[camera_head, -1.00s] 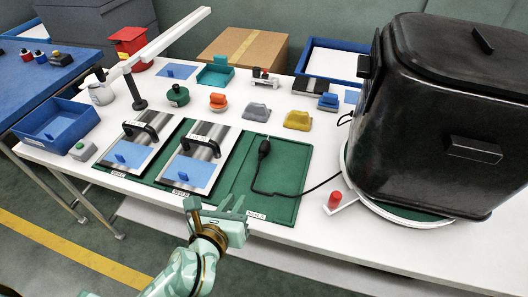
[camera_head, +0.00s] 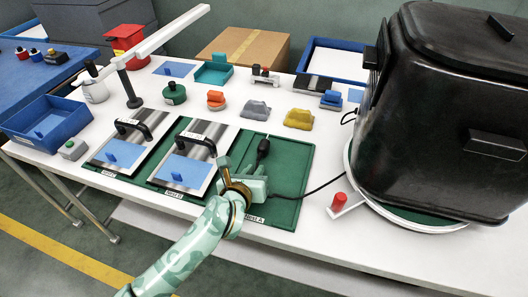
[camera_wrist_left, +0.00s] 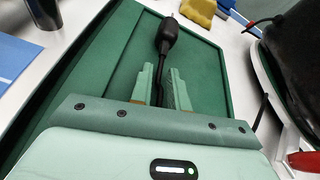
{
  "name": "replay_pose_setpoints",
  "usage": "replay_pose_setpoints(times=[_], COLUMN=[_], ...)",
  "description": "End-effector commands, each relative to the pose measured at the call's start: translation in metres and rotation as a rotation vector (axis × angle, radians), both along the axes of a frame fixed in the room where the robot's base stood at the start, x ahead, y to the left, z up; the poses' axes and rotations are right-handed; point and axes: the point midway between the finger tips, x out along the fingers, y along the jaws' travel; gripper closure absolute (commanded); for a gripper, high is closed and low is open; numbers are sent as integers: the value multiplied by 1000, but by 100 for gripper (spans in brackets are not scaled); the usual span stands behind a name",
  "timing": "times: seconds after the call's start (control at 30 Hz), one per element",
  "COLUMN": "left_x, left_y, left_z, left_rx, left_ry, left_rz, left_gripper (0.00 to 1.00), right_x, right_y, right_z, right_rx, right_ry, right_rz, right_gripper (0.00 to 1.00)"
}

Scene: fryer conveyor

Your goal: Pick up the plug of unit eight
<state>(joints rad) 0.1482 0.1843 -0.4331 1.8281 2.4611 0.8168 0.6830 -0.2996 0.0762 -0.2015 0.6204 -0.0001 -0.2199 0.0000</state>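The black plug (camera_head: 263,150) lies on the green mat of the Nest A bay (camera_head: 290,200), its cable running right toward the large black unit (camera_head: 440,110). In the left wrist view the plug (camera_wrist_left: 168,36) lies just beyond my fingertips. My left gripper (camera_head: 251,172) is low over the mat on the near side of the plug. In the left wrist view its fingers (camera_wrist_left: 162,78) are open, with the cable running between them; whether they touch it I cannot tell. The plug is not held. My right gripper is not in view.
Two metal plates with black handles and blue labels (camera_head: 185,172) lie left of the bay. A grey block (camera_head: 256,110) and a yellow block (camera_head: 299,118) stand behind it. A red knob (camera_head: 339,201) is at the right, by the unit's round base.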

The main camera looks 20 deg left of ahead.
Motion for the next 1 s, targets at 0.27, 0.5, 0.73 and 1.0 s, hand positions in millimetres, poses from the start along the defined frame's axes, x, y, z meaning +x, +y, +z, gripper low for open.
replay_pose_setpoints(times=[0.27,0.5,0.73,1.0], left_x=[1,0,1,-9], left_y=[0,0,0,-14], left_z=[1,1,9,58], left_rx=[0,0,0,-4], left_ry=[0,-1,-2,-7], left_rz=[0,0,0,-1], left_gripper=[100,100,100,100], right_x=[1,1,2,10], right_y=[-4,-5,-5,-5], right_z=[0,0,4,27], right_rx=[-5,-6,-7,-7], right_ry=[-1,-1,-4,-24], right_rz=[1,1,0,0], right_gripper=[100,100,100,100])
